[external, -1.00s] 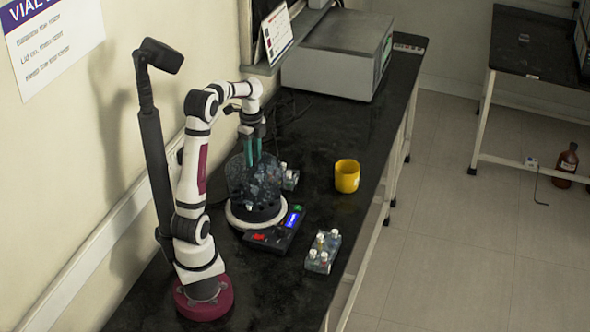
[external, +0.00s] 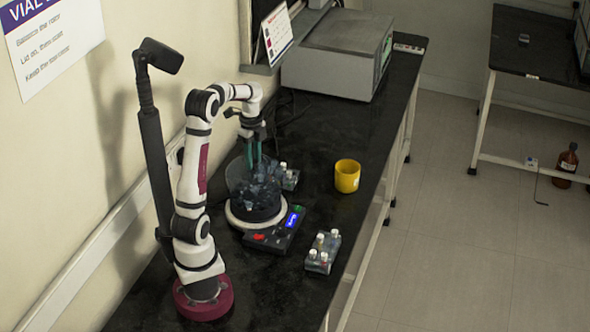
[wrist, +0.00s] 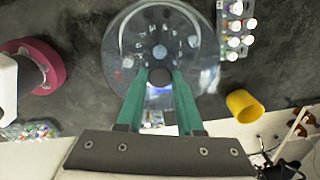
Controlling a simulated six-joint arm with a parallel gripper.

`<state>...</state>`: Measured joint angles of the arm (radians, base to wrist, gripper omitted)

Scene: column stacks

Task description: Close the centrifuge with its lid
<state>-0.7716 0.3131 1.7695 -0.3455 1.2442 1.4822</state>
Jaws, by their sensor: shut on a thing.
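The centrifuge (external: 238,219) stands on the black bench, with a dark body on a white round base and a control panel (external: 274,237) at its front. My gripper (external: 254,162) is above it, fingers pointing down. In the wrist view, my gripper (wrist: 161,78) is shut on the dark knob at the middle of the clear round lid (wrist: 116,72). The lid also shows in the external view (external: 236,173), over the centrifuge. Through it I see the rotor with several vials. Whether the lid's rim touches the centrifuge all round, I cannot tell.
A vial rack (external: 322,252) stands to the front right and another (external: 290,179) behind the centrifuge. A yellow mug (external: 347,176) stands to the right. A large grey box-shaped instrument (external: 338,52) is at the back. The bench between mug and front rack is clear.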

